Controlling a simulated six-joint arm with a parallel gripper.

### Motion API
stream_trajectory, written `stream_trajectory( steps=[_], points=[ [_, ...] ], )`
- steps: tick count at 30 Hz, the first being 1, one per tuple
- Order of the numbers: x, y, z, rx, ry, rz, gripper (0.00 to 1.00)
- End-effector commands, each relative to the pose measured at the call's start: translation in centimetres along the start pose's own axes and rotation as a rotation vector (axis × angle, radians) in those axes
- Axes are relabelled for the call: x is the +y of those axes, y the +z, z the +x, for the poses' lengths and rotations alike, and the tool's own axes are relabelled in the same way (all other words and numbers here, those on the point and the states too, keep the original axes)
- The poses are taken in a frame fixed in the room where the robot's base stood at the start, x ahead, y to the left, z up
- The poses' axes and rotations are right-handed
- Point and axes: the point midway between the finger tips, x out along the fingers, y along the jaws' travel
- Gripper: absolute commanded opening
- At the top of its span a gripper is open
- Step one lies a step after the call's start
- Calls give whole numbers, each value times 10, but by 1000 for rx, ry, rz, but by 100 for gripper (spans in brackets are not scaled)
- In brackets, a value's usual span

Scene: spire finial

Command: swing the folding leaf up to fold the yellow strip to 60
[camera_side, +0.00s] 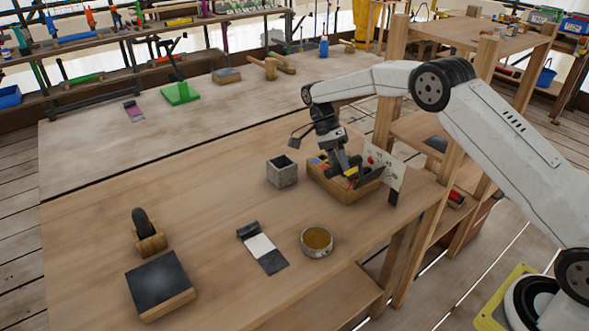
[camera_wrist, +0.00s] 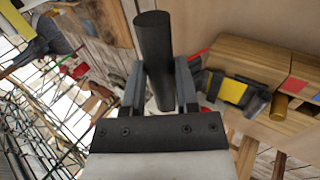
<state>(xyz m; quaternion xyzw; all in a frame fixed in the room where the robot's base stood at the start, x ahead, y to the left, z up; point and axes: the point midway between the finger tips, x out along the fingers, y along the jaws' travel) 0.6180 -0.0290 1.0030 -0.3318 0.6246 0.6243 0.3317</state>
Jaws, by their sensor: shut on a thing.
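The folding fixture is a wooden block (camera_side: 336,188) on the workbench. The yellow strip (camera_side: 351,171) lies on its top, partly hidden by my gripper (camera_side: 350,168). In the wrist view the yellow strip (camera_wrist: 228,91) sits flat-looking between dark clamp parts on the wood. My gripper (camera_wrist: 159,88) is shut on a dark round bar (camera_wrist: 155,45), which looks like the handle of the folding leaf. The leaf itself is hard to make out, and its angle cannot be read.
A white marked plate (camera_side: 391,170) with a red dot stands at the fixture's right end. A grey square cup (camera_side: 282,171) is left of it. A round tin (camera_side: 317,242), a pale strip with dark ends (camera_side: 262,247) and a dark-topped block (camera_side: 160,284) lie nearer the front.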

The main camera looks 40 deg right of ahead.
Motion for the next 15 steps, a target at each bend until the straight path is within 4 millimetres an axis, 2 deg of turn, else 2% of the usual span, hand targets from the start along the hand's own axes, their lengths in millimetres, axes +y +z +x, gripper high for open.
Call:
stream_trajectory(
  steps=[1, 2, 3, 5, 6, 15],
  points=[
    [-4, 1, 8, -1, 4, -1, 0],
    [-4, 1, 9, -1, 4, -1, 0],
    [-4, 1, 9, -1, 4, -1, 50],
    [-4, 1, 8, -1, 4, -1, 69],
    [-3, 1, 8, -1, 3, -1, 72],
    [-2, 0, 5, 0, 0, -1, 72]
  ],
)
